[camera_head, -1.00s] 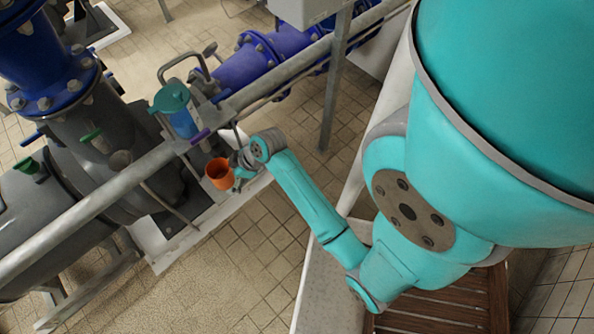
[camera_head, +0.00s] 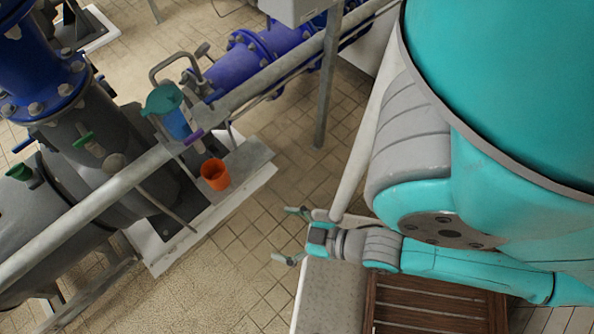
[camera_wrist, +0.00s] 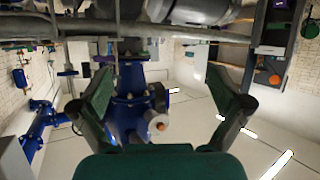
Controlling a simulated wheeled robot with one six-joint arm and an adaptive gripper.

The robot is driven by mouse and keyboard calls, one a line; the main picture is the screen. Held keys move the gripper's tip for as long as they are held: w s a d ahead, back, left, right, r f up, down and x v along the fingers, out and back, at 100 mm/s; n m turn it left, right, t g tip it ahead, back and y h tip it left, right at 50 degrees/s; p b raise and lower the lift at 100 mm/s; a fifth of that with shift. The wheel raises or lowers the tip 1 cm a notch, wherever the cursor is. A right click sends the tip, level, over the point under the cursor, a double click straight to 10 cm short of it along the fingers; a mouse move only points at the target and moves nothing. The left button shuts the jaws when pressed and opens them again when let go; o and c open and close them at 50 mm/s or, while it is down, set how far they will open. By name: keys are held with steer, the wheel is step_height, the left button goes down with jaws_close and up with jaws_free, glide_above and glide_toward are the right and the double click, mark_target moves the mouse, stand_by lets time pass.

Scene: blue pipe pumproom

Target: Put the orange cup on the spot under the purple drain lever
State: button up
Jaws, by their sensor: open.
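The orange cup (camera_head: 215,174) stands upright on a grey ledge (camera_head: 250,158) beside the pump, in the head view. The purple lever (camera_head: 194,137) sits on the pipework just above and a little left of the cup in the picture. I cannot tell whether the cup is exactly beneath it. My gripper (camera_head: 287,234) is open and empty, to the right of and below the cup in the picture, clearly apart from it. In the wrist view the open fingers (camera_wrist: 160,93) have nothing between them that they touch. A small orange shape shows at right there, too small to identify.
A long grey rail (camera_head: 110,193) crosses in front of the pump, with a thin bar slanting below it. A blue container with a teal top (camera_head: 168,107) is near the lever. Tiled floor (camera_head: 240,240) lies open between ledge and gripper. A wooden slatted platform (camera_head: 436,305) is at lower right.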

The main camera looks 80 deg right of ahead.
steer(key=s+a+r+t+y, duration=0.1)
steer(key=s+r, duration=0.2)
steer(key=r, duration=0.3)
steer(key=shift+s+a+r+t, duration=0.15)
steer(key=shift+a+r+t, duration=0.1)
steer(key=shift+t, duration=0.05)
